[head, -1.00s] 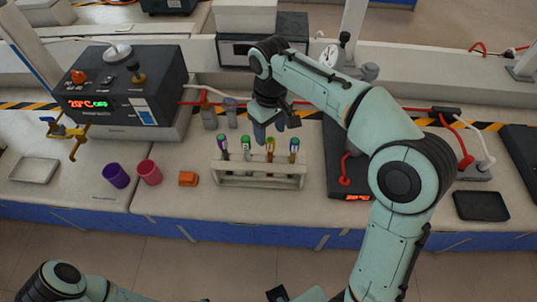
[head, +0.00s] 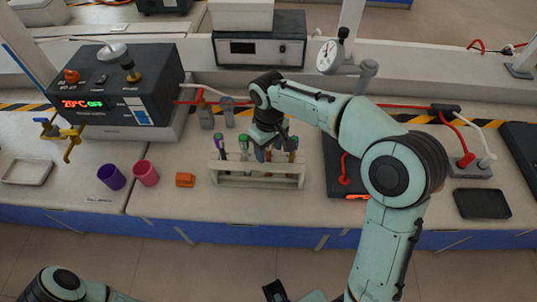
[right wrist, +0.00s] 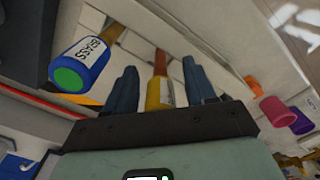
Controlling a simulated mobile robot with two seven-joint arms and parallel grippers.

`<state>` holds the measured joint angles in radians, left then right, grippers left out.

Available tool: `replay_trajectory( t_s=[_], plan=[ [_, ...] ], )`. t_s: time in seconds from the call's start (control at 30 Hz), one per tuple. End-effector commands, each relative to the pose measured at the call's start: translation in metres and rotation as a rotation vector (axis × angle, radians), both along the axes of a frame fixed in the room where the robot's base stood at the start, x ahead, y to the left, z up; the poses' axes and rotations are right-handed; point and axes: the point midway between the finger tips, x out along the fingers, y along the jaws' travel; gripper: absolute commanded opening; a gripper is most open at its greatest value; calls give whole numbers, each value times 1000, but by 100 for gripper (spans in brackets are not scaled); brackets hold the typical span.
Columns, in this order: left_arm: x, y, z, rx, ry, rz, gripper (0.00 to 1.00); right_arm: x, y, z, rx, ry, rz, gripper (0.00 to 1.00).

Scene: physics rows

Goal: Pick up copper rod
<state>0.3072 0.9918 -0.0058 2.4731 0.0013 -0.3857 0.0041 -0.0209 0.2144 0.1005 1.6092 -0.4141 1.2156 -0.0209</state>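A white rack (head: 235,180) on the bench holds several upright rods with coloured tops. My right gripper (head: 268,148) is over the rack at its third rod from the left, pointing down. In the right wrist view its two blue-grey fingers (right wrist: 161,88) stand apart on either side of an orange-yellow rod (right wrist: 154,94), which looks like the copper rod. Gaps show on both sides, so the gripper is open. In the head view the gripper largely hides this rod. A neighbouring rod with a blue, labelled, green-ended top (right wrist: 80,66) is close by.
Left of the rack are an orange block (head: 185,180), a pink cup (head: 146,174) and a purple cup (head: 111,177). A heater box (head: 125,95) stands at the back left. A dark device (head: 338,165) is right of the rack.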

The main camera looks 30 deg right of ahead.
Motion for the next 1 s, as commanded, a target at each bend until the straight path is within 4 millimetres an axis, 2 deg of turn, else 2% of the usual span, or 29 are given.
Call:
replay_trajectory(
  t_s=[0.03,0.13,0.17,0.47,0.63,0.77,1.0],
  plan=[
    [0,0,0,0,0,0,43,0,0,0,0,0,0,38],
    [0,0,0,0,0,0,43,0,0,0,0,0,0,5],
    [0,0,0,0,0,0,43,0,0,0,0,0,0,0],
    [0,0,0,0,0,0,43,0,0,2,0,-2,0,0],
    [1,0,2,0,-1,0,43,1,0,12,0,-3,0,0],
    [2,0,5,0,-2,0,43,1,0,29,0,-6,0,0],
    [7,0,16,0,-9,0,43,1,1,76,2,-7,1,0]
  ],
)
